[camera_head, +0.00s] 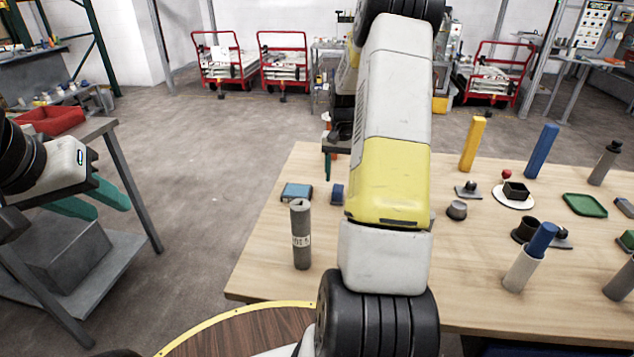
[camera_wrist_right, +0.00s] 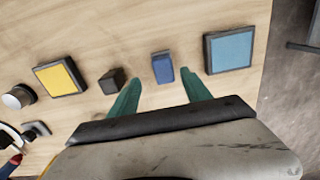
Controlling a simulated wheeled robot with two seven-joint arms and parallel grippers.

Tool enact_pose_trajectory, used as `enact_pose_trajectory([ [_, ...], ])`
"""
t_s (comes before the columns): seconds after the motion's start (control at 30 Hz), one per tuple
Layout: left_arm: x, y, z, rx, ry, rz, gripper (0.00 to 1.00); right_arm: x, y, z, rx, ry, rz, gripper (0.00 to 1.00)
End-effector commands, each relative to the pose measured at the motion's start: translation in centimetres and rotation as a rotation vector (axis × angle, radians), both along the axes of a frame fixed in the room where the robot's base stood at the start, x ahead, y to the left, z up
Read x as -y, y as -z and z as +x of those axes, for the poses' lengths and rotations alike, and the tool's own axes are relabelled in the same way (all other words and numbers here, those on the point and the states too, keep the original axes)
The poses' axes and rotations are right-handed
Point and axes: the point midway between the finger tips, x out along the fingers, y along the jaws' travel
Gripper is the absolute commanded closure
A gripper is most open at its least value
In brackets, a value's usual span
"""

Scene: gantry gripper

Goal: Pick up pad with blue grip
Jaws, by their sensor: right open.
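A flat light-blue pad with a dark rim (camera_head: 297,192) lies near the table's left edge; it also shows in the right wrist view (camera_wrist_right: 230,50). A small blue block (camera_head: 337,194) lies beside it, also in the wrist view (camera_wrist_right: 162,67). I cannot tell which of them the task means. My right gripper (camera_wrist_right: 160,76) is open and empty, its green fingertips to either side of the blue block in the picture, apparently above the table. In the head view it is partly hidden behind my arm. My left gripper (camera_head: 113,212) is open and empty, left of the table.
A grey cylinder (camera_head: 300,235) stands near the table's front left. In the wrist view, a dark block (camera_wrist_right: 112,80) and a yellow pad (camera_wrist_right: 60,77) lie left of the blue block. Several posts, cups and trays occupy the table's right side. A grey side table (camera_head: 90,128) stands at left.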

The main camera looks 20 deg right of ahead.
Motion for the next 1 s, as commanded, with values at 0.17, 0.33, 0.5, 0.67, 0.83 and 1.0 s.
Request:
enact_pose_trajectory([
  [0.17, 0.0, 0.0, 0.0, 0.000, 0.000, 0.000, 0.64, -0.2, 1.6, 0.1, -0.001, -0.002, 0.001, 0.44],
  [0.33, 0.0, 0.0, 0.0, 0.000, 0.000, 0.000, 0.64, -0.5, 4.2, 0.5, -0.003, -0.001, 0.002, 0.44],
  [0.5, 0.0, 0.0, 0.0, 0.000, 0.000, 0.000, 0.64, -0.5, 5.7, 0.5, 0.000, -0.002, 0.000, 0.44],
  [0.67, 0.0, 0.0, 0.0, 0.000, 0.000, 0.000, 0.64, -0.5, 5.7, 0.5, 0.001, -0.002, -0.001, 0.44],
  [0.83, 0.0, 0.0, 0.0, 0.000, 0.000, 0.000, 0.64, -0.5, 5.7, 0.5, 0.001, -0.002, -0.001, 0.73],
  [1.0, 0.0, 0.0, 0.0, 0.000, 0.000, 0.000, 0.64, -0.5, 5.6, 0.5, 0.001, -0.002, -0.001, 1.00],
])
